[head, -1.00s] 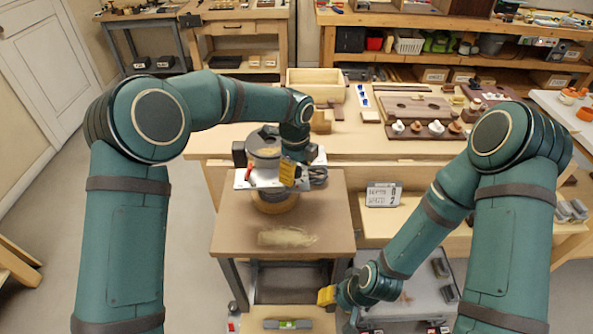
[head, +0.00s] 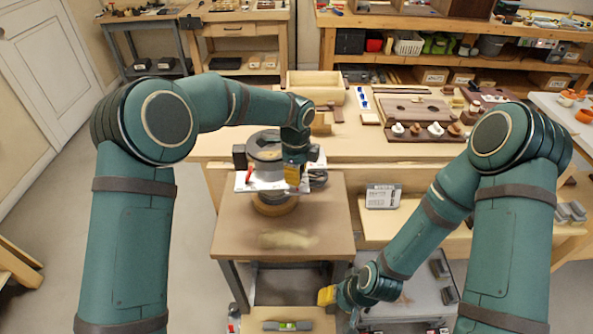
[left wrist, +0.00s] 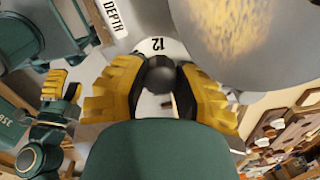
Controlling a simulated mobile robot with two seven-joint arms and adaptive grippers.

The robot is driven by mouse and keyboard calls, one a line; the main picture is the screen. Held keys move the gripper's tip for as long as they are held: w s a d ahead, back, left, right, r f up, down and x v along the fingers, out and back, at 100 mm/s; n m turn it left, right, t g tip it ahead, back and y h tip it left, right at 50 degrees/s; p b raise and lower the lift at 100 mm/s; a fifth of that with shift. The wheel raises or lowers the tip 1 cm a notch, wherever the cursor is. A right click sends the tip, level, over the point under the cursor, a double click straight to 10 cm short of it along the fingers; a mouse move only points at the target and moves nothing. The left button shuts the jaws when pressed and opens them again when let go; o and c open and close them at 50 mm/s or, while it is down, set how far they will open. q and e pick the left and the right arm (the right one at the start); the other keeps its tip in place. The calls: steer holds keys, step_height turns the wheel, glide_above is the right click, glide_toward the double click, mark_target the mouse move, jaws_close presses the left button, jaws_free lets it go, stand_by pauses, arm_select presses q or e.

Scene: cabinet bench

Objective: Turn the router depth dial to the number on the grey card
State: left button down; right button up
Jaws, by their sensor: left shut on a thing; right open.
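The router (head: 265,148) stands on a round wooden piece (head: 274,203) on the small brown-topped table. My left gripper (head: 293,175) is at the router's front right side. In the left wrist view its yellow fingers (left wrist: 160,85) are shut on the dark round depth dial (left wrist: 160,72). The label DEPTH (left wrist: 113,17) and the number 12, upside down, show next to the dial. The grey card (head: 383,196) stands to the right of the table; its two lines are too small to read surely. My right gripper (head: 326,296) is low in front, open and empty.
The brown table top (head: 235,225) carries a pale patch of shavings (head: 288,240) in front of the router. A dark coiled cable lies right of the router.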

stand_by(0.3)
arm_select(q)
steer(key=c, duration=0.6)
jaws_free()
steer(key=r, duration=1.2)
steer(key=shift+s, duration=0.3)
steer(key=shift+f, duration=0.1)
